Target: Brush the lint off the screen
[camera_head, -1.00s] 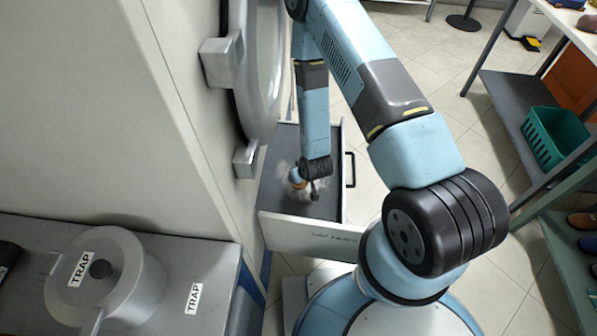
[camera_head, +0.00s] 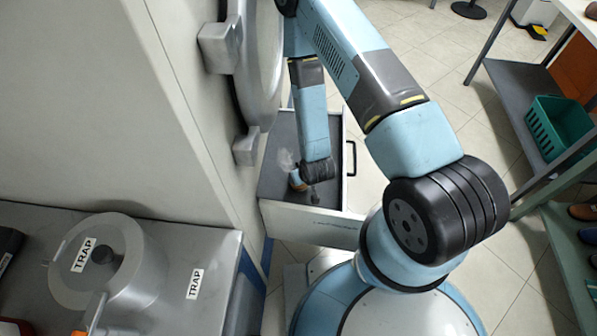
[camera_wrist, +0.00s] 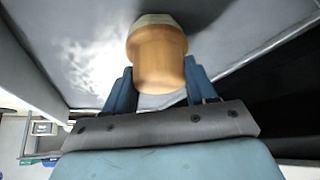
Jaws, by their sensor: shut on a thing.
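The screen (camera_head: 325,135) is a dark grey panel in the pulled-out drawer below the round machine door. A pale, fuzzy patch of lint (camera_head: 285,160) lies on its left part, and whitish lint (camera_wrist: 95,50) also shows in the wrist view. My gripper (camera_wrist: 158,82) is shut on the orange-brown handle of the brush (camera_wrist: 158,60). The brush's pale lower end points at the grey surface; I cannot tell whether it touches. In the head view the brush (camera_head: 296,181) is small, low over the screen and partly hidden by my wrist.
A grey counter (camera_head: 195,250) at the lower left bears a lidded round trap (camera_head: 120,265). Shelves with a green basket (camera_head: 560,127) stand at right. Tiled floor lies between.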

